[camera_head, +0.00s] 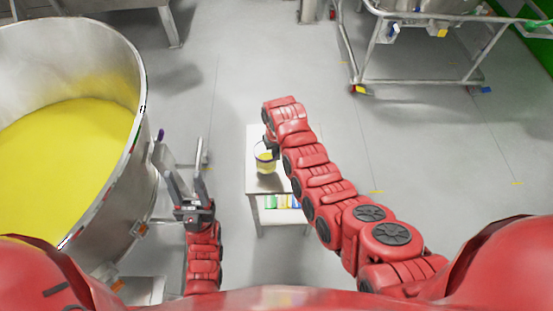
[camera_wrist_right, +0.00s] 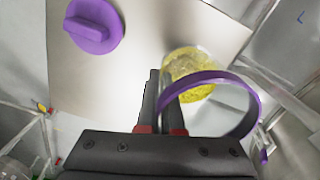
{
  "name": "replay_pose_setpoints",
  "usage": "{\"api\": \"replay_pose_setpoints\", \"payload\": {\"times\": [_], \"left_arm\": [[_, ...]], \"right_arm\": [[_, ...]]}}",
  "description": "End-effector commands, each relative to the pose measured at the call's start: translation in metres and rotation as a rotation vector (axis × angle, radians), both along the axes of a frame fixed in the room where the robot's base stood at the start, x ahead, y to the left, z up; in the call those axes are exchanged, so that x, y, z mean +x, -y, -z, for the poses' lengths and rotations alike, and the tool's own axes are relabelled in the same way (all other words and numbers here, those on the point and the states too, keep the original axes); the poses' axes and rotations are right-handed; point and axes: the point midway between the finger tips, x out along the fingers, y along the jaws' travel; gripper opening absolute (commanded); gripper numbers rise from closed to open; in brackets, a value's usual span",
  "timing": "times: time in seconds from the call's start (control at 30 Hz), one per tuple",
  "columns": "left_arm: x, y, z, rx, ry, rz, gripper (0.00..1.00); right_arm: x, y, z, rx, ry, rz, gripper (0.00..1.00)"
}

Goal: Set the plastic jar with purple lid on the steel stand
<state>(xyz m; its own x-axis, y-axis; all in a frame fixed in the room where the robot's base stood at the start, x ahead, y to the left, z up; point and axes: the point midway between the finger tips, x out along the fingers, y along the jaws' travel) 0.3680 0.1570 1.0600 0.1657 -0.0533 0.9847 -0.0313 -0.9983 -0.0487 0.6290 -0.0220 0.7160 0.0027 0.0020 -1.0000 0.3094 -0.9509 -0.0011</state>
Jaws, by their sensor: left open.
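The steel stand (camera_head: 265,184) is a small pale table below my right arm in the head view; its top also shows in the right wrist view (camera_wrist_right: 165,25). A clear plastic jar (camera_head: 265,161) with yellow contents and a purple rim is over its top; it also shows in the right wrist view (camera_wrist_right: 190,75). I cannot tell if it touches the surface. My right gripper (camera_wrist_right: 163,85) has its fingers close together with the rim between them. A round purple lid (camera_wrist_right: 93,25) with a raised bar is beside it over the stand. My left gripper (camera_head: 183,170) is open and empty.
A large steel vessel (camera_head: 138,190) of yellow material stands at the left, close to my left gripper. A small purple item (camera_head: 161,135) shows by its rim. Colourful packs (camera_head: 280,202) lie on the stand's lower shelf. A steel frame (camera_head: 420,80) stands at upper right. The floor right of the stand is clear.

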Motion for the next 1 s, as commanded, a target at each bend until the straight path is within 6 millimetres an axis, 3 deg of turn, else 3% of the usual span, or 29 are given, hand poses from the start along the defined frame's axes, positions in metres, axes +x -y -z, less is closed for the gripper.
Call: {"api": "replay_pose_setpoints", "payload": {"times": [0.47,0.87,1.0], "left_arm": [[0.000,0.000,-0.006,0.000,0.000,0.000,0.50],[0.000,0.000,-0.002,0.000,0.000,0.000,0.50],[0.000,0.000,-0.003,0.000,0.000,0.000,0.50]], "right_arm": [[-0.001,0.000,0.033,-0.002,-0.003,0.000,0.00],[0.000,0.000,0.039,-0.001,0.001,0.001,0.00],[0.000,0.000,0.037,-0.001,0.001,0.000,0.27]]}}
